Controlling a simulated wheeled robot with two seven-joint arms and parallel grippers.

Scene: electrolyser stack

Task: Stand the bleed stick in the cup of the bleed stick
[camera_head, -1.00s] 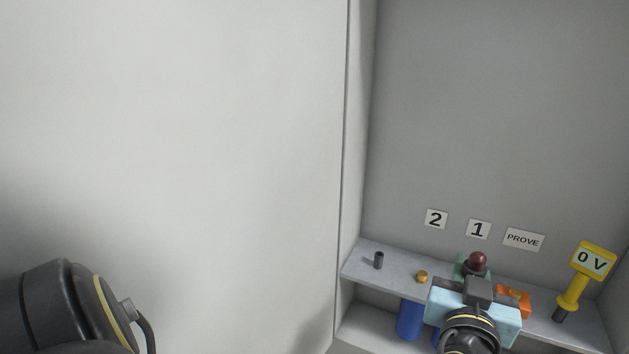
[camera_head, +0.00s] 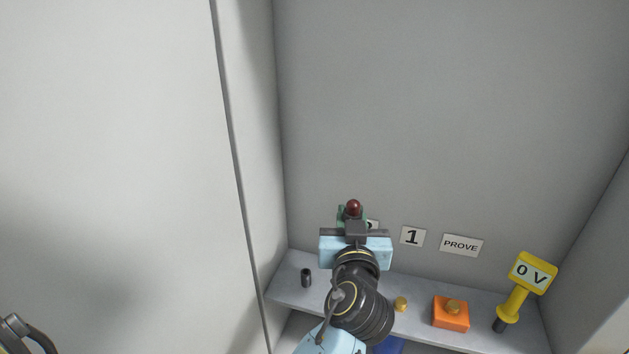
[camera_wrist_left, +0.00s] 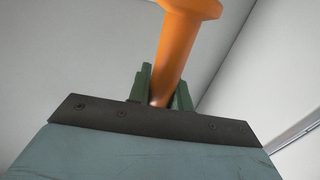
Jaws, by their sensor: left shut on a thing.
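My left gripper (camera_head: 352,214) is in front of the back wall, above the shelf. It is shut on the bleed stick (camera_head: 353,207), whose dark red end shows between the green fingers. In the left wrist view the stick is an orange shaft (camera_wrist_left: 178,50) with a wider collar near the top edge, held between the green fingers (camera_wrist_left: 163,92). A small dark cup (camera_head: 306,278) stands on the shelf at the left, apart from the stick and lower than it. The stick's lower part is hidden in the head view. My right gripper is not in view.
The grey shelf (camera_head: 287,288) also carries a brass knob (camera_head: 401,304), an orange block with a brass knob (camera_head: 451,315) and a yellow 0 V stick (camera_head: 515,303) in a dark holder. Labels 1 (camera_head: 412,236) and PROVE (camera_head: 462,245) are on the wall. A side wall rises left of the cup.

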